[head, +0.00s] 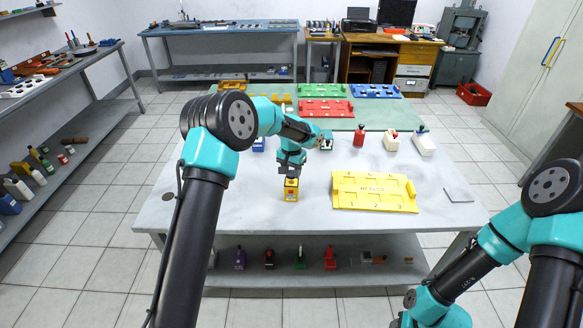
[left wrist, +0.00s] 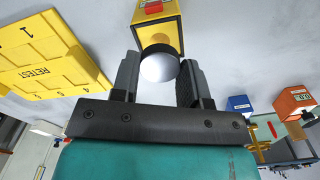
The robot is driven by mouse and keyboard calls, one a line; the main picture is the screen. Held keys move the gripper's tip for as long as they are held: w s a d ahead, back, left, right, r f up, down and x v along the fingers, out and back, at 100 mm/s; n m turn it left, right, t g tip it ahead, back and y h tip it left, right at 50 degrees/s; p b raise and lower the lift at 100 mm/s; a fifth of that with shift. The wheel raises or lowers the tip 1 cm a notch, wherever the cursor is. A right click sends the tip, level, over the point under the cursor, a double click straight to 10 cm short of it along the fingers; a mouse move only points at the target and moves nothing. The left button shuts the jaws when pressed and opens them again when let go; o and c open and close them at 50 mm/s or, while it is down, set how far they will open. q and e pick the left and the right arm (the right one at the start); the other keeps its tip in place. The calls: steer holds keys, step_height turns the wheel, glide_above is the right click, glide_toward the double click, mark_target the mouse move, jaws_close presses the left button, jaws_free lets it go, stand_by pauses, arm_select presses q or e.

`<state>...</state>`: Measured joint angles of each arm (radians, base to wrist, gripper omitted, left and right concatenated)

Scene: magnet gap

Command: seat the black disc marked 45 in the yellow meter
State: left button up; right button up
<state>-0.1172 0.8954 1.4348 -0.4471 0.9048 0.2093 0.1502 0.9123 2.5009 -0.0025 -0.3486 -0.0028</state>
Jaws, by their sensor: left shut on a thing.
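The yellow meter (head: 291,192) stands on the grey table near its front middle, with a red patch on its face. It also shows at the top of the left wrist view (left wrist: 158,32). My left gripper (head: 290,173) is directly above the meter, pointing down. In the left wrist view its fingers (left wrist: 158,80) are on either side of a rounded, pale, shiny piece (left wrist: 159,68) with a dark upper edge. That piece overlaps the yellow meter in the view; I cannot tell whether they touch. No 45 marking can be read on it. My right gripper is not in view.
A yellow RETEST tray (head: 375,203) lies right of the meter. A blue block (head: 259,144) is behind my left arm. A red bottle (head: 360,137) and two white ones (head: 391,141) (head: 423,144) stand at the back right. A grey plate (head: 465,196) lies far right.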

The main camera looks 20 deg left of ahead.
arm_select(q)
steer(key=shift+f, duration=1.35)
steer(key=shift+f, duration=0.2)
steer(key=o, duration=1)
steer(key=shift+c, duration=0.2)
steer(key=c, duration=0.5)
steer(key=shift+c, duration=0.2)
steer(key=shift+r, duration=2.25)
